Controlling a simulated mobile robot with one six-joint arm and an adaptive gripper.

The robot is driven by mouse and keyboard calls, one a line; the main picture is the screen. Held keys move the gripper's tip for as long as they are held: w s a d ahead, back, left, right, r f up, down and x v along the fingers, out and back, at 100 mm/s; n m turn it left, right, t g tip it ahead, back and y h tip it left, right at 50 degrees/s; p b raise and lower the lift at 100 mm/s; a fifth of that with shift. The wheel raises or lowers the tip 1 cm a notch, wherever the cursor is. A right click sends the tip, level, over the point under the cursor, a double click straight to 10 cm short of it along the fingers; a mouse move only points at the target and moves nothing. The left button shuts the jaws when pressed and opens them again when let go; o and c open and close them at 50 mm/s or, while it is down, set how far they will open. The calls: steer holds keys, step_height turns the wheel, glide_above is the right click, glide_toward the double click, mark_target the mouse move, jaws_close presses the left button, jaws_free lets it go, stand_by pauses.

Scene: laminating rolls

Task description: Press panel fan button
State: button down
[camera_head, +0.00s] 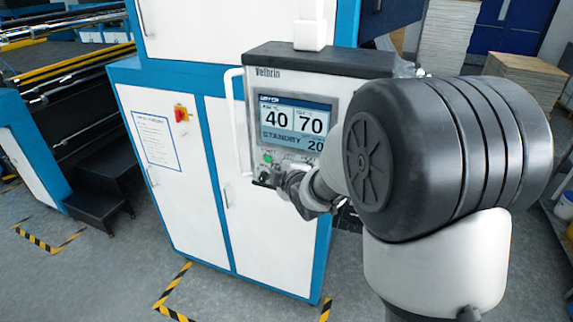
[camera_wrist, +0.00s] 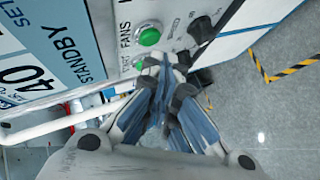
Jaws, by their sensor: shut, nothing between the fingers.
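Another green patch, perhaps a second button, shows close to my fingertips and is partly hidden. My gripper (camera_wrist: 166,64) is shut and empty, its tips close to the panel's lower face near the green buttons. Contact cannot be told. In the head view, my gripper (camera_head: 275,180) is just below a green button (camera_head: 268,158).
A white handle bar (camera_head: 235,120) runs along the panel's left side. A red and yellow switch (camera_head: 181,113) is on the cabinet door. Roll machinery (camera_head: 70,95) stands at the left. Grey floor with yellow-black tape (camera_head: 175,285) lies in front.

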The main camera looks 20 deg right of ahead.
steer(key=shift+w+d, duration=0.1)
stand_by(0.8)
steer(key=shift+w+d+b, duration=0.2)
steer(key=shift+w+b, duration=0.05)
steer(key=shift+b, duration=0.05)
steer(key=shift+w+d, duration=0.25)
steer(key=shift+w, duration=0.1)
stand_by(0.7)
steer(key=shift+s+a+b, duration=0.1)
steer(key=shift+s+b, duration=0.05)
steer(key=shift+b, duration=0.15)
steer(key=shift+s+a+b, duration=0.45)
steer(key=shift+s+b, duration=0.15)
steer(key=s+a+b, duration=0.1)
steer(key=s+b, duration=0.1)
steer(key=s+a+b, duration=0.2)
steer(key=shift+b, duration=0.3)
